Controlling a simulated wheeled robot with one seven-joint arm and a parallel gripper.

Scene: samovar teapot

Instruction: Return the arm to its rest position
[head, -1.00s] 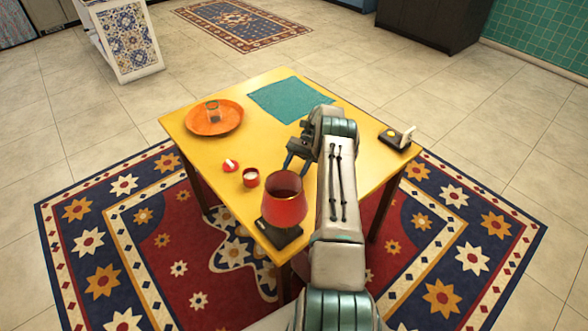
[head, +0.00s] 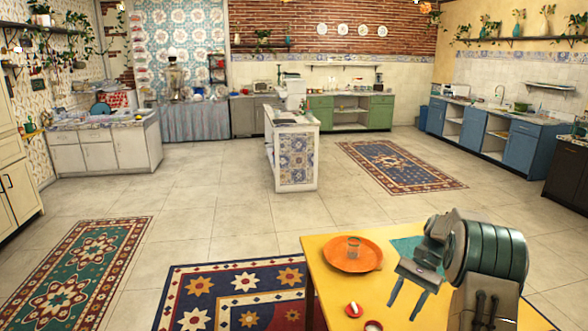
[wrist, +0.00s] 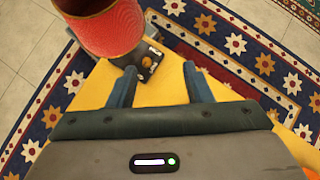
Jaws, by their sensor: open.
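My gripper (head: 408,292) is raised over the yellow table (head: 318,262) at the lower right of the head view. Its two fingers are apart with nothing between them. In the wrist view my gripper (wrist: 160,88) also shows open, above the bare yellow table top (wrist: 155,92). A red vessel (wrist: 103,28) on a dark base (wrist: 148,62) stands near the table's corner, just beyond the fingers and apart from them. My folded arm hides part of the table in the head view.
A small red and white item (head: 353,309) is near the front.

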